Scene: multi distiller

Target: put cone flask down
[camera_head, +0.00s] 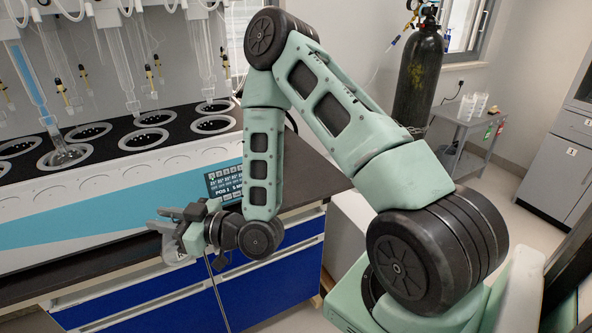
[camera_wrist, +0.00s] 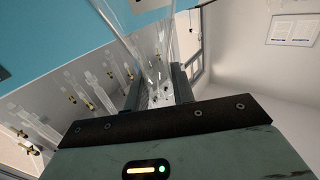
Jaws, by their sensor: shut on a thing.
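My gripper (camera_head: 166,228) is at the front of the multi distiller, above the front edge of the dark bench. In the wrist view its fingers (camera_wrist: 157,90) are shut on a clear glass cone flask (camera_wrist: 152,48). The flask shows only as a small, pale shape (camera_head: 175,250) at the gripper in the head view, partly hidden by the fingers. Its base and any contact with a surface cannot be made out. The multi distiller (camera_head: 110,200) has a white and blue front and a black top with round heating wells.
Glass columns (camera_head: 122,55) with yellow-black valves hang over the wells. A round-bottom flask (camera_head: 66,153) sits in one front well. The dark bench top (camera_head: 305,183) is clear right of the distiller, above blue drawers (camera_head: 270,290). A grey trolley (camera_head: 470,130) and black gas cylinder (camera_head: 418,75) stand behind.

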